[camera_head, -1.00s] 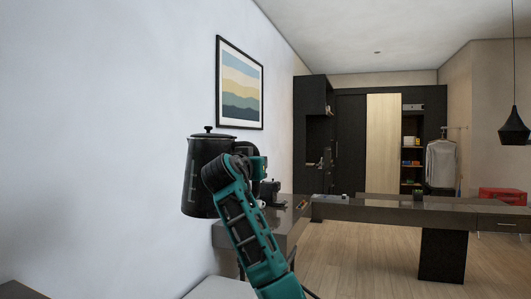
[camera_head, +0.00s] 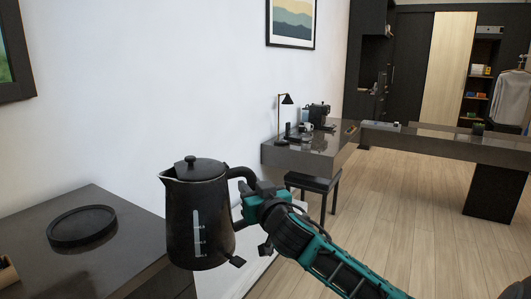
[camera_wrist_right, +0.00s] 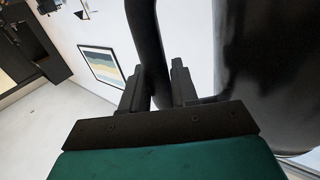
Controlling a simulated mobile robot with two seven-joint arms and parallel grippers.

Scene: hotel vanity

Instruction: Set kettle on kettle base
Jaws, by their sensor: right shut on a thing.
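The black kettle (camera_head: 198,215) is held upright in the air, in front of the right edge of the near dark counter in the head view. My right gripper (camera_head: 250,203) is shut on the kettle's handle. In the right wrist view the handle (camera_wrist_right: 150,45) runs between the two fingers, with the kettle body (camera_wrist_right: 275,75) at the right. The round black kettle base (camera_head: 82,227) lies on the counter to the left of the kettle, clear of it. My left gripper is not in view.
The dark counter (camera_head: 35,232) has bare room around the base. A brown object (camera_head: 7,271) sits at its left edge. Behind the kettle is a white wall. A far desk (camera_head: 310,155) holds a lamp and a coffee machine, with a stool (camera_head: 313,182) below.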

